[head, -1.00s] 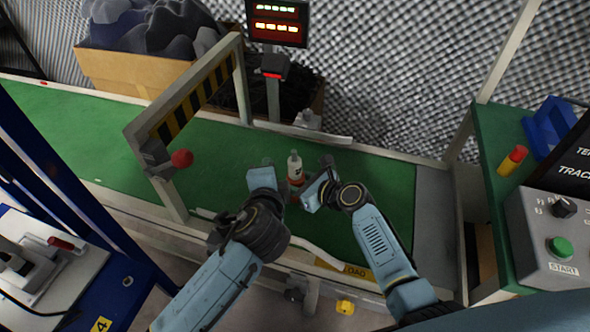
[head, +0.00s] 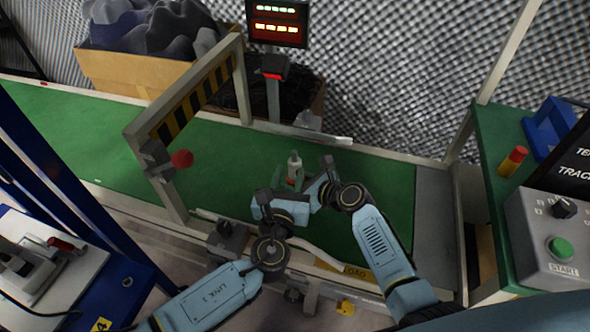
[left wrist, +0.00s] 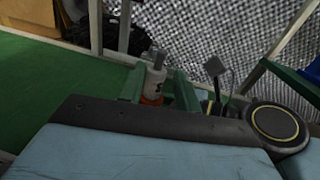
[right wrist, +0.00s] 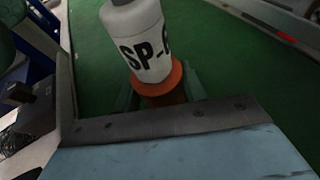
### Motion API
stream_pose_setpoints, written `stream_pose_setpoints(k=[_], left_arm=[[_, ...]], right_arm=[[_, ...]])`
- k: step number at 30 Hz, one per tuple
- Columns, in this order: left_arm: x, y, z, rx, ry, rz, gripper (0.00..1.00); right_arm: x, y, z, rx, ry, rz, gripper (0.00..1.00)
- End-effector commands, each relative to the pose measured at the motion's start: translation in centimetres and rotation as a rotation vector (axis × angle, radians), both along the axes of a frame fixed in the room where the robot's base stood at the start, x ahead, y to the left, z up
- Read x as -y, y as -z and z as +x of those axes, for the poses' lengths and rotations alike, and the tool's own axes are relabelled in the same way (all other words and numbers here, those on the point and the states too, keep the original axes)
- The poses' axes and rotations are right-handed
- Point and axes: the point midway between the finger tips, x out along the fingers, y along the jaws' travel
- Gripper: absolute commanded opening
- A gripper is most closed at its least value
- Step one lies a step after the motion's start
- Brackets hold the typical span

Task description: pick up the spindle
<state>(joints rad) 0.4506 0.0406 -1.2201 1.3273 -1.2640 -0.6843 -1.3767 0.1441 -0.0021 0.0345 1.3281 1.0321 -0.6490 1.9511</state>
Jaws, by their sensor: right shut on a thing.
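The spindle (head: 294,160) is a white cylinder with a grey top, over the green conveyor belt (head: 385,190). In the right wrist view the spindle (right wrist: 145,40) shows black "SP" lettering and an orange-brown collar below. My right gripper (right wrist: 160,95) is shut on its lower part. My left gripper (left wrist: 158,88) has its fingers apart on either side of the spindle (left wrist: 154,84) in the left wrist view; a gap seems to remain. The spindle's base is hidden, so I cannot tell whether it touches the belt.
A lit display (head: 277,22) stands behind. A green side table (head: 490,150) holds a control box (head: 550,235) at right. The belt's left part is clear.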

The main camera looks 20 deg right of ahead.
Motion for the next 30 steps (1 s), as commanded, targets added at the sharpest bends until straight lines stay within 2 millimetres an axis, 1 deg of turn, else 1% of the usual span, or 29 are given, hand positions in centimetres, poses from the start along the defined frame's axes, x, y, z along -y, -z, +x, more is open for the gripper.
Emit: stream_pose_setpoints(k=[1, 3, 11, 22, 27, 30], left_arm=[[0.3, 0.0, 0.6, 0.001, 0.000, 0.000, 0.33], [0.6, 0.0, 1.2, 0.000, 0.001, -0.001, 0.33], [1.2, 0.1, 2.3, 0.000, 0.000, -0.002, 0.33], [2.9, 0.6, 5.7, 0.000, 0.000, -0.001, 0.33], [3.2, 0.7, 6.3, -0.003, 0.000, -0.003, 0.33], [3.2, 0.7, 6.4, -0.003, 0.000, -0.003, 0.33]], right_arm=[[0.0, 0.0, 0.0, 0.000, 0.001, 0.000, 0.16], [0.0, 0.0, 0.0, 0.000, 0.001, 0.000, 0.16], [0.0, 0.0, 0.0, 0.000, 0.001, 0.000, 0.16], [0.0, 0.0, 0.0, 0.000, 0.001, 0.000, 0.16], [0.0, 0.0, 0.0, 0.000, 0.001, 0.000, 0.16], [0.0, 0.0, 0.0, 0.000, 0.001, 0.000, 0.16]])
